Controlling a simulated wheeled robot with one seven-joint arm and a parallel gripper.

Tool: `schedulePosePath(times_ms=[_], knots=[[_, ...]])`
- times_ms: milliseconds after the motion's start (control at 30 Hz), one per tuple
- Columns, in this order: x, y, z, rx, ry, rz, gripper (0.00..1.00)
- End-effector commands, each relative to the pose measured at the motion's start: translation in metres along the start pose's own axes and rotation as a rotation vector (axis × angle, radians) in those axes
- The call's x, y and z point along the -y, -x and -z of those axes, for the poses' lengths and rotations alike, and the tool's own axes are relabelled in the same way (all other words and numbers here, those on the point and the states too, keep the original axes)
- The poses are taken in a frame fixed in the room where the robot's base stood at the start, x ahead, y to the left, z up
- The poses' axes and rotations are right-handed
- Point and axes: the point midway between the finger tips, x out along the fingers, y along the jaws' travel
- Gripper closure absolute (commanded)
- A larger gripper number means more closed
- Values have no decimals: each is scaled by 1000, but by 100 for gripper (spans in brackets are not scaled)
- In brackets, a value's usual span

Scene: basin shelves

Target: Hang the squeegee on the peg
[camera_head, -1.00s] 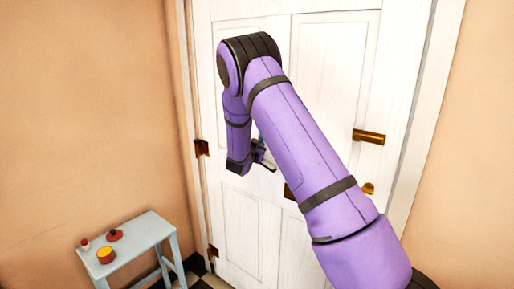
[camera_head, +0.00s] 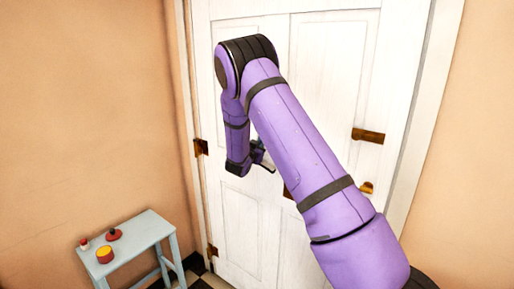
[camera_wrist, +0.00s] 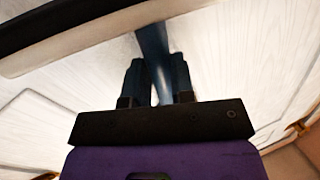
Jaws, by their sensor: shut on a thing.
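My gripper (camera_wrist: 155,88) is shut on the blue handle of the squeegee (camera_wrist: 151,40). The handle runs up between the fingers to a wide head with a black edge and a pale strip, across the top of the wrist view. In the head view my gripper (camera_head: 260,158) is small, in front of the white door, left of my forearm. The squeegee is barely visible there as a thin dark shape. I cannot identify the peg for certain; a brown bar (camera_head: 368,135) sticks out on the door's right side, to the right of my arm.
The white panelled door (camera_head: 335,60) fills the background, with brass hinges on its left edge and a brass knob (camera_head: 367,188) at right. My arm hides the door's middle.

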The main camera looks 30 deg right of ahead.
Motion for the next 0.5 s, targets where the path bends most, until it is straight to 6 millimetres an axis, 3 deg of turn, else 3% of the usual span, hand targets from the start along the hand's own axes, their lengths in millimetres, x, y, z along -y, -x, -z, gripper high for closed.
schedulePosePath(times_ms=[167,200,300,500], knots=[[0,0,0,0,0,0,100],[0,0,0,0,0,0,68],[0,0,0,0,0,0,47],[0,0,0,0,0,0,47]])
